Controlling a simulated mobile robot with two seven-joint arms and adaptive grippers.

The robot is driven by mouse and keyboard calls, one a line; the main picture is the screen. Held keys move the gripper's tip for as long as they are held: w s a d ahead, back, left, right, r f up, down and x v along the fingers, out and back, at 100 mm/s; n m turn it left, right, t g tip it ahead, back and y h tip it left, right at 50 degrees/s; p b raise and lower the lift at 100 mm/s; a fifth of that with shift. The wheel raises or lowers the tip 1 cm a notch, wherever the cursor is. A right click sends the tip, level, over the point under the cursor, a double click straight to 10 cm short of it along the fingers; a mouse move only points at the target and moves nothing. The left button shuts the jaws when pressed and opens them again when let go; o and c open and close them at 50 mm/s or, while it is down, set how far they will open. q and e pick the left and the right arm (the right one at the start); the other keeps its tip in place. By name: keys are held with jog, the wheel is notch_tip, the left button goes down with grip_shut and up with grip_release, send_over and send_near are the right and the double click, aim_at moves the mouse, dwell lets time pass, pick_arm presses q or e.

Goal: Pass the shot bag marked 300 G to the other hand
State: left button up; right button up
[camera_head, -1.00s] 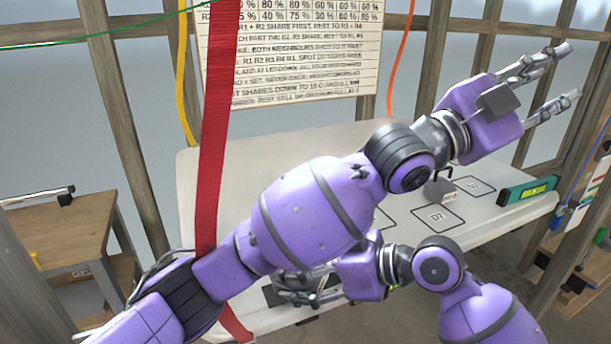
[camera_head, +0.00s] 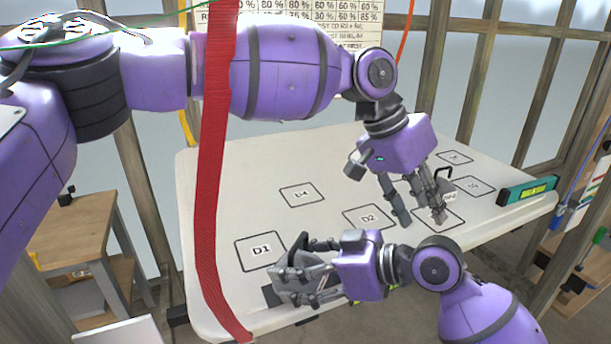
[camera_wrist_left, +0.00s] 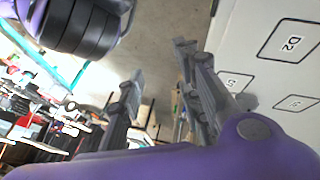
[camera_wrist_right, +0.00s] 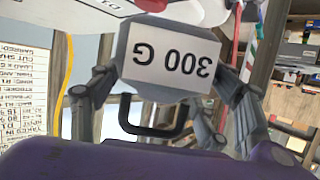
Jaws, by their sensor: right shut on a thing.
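The shot bag marked 300 G (camera_wrist_right: 172,62) fills the upper middle of the right wrist view, a grey block with a white label upside down there and a black handle. It sits between the fingers of my right gripper (camera_head: 288,283), which is shut on it; in the head view the fingers largely hide it, low over the table's near left part. My left gripper (camera_head: 421,214) is open and points down over the table's right half, apart from the right gripper. Its spread fingers (camera_wrist_left: 162,80) show in the left wrist view with nothing between them.
The white table (camera_head: 330,165) carries marked squares, among them D1 (camera_head: 262,251) and D2 (camera_head: 368,217). Another small weight with a black handle (camera_head: 443,174) stands just behind my left fingers. A green level (camera_head: 527,191) lies at the right edge. A red strap (camera_head: 211,170) hangs at the left.

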pick_arm(q)
jog(key=w+a+r+n+y, duration=0.1)
jog(key=w+a+n+y, duration=0.2)
jog(key=a, duration=0.7)
pick_arm(e)
jog(key=shift+a, duration=0.1)
pick_arm(q)
jog(key=n+y, duration=0.3)
jog(key=y, duration=0.1)
send_near(302, 239)
jog(key=f, duration=0.6)
jog(key=s+a+f, duration=0.1)
jog(key=f, duration=0.3)
jog(key=shift+f, duration=0.1)
jog(key=shift+c, duration=0.5)
jog(key=shift+g, duration=0.3)
grip_shut()
pick_arm(e)
jog(key=o, duration=1.2)
jog(key=shift+o, duration=0.2)
